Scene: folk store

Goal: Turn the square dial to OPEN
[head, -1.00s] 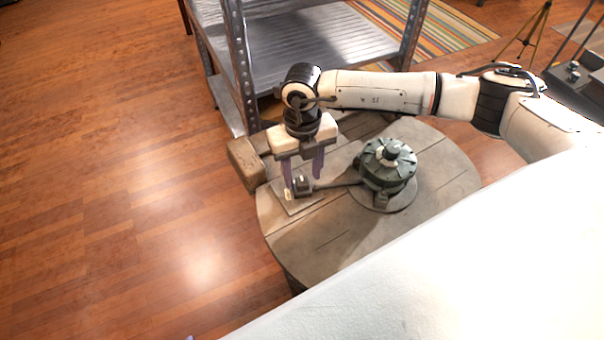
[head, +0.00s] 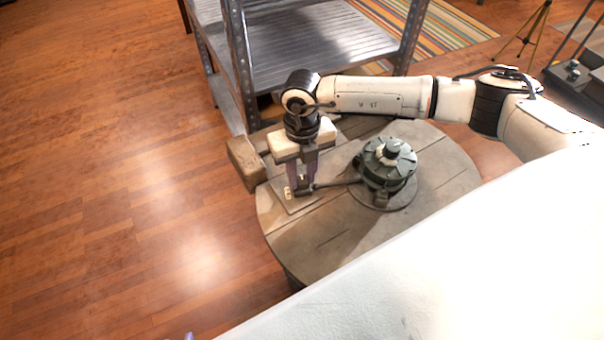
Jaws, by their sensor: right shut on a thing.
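The square dial (head: 306,190) is a small dark block on a flat plate (head: 291,205) at the left part of a round wooden table top. A dark rod links it to a green-grey round valve-like device (head: 388,165). My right gripper (head: 301,188) points down over the dial, its purple fingers shut on the dial's sides. The fingers hide much of the dial, and no OPEN mark can be read at this size. Only a small purple tip, seemingly of my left gripper (head: 188,337), shows at the bottom edge.
The round wooden table (head: 345,232) has bare room at its front and right. A wooden block (head: 246,164) juts out at its left edge. A metal shelf (head: 310,50) stands close behind. The wooden floor at left is clear.

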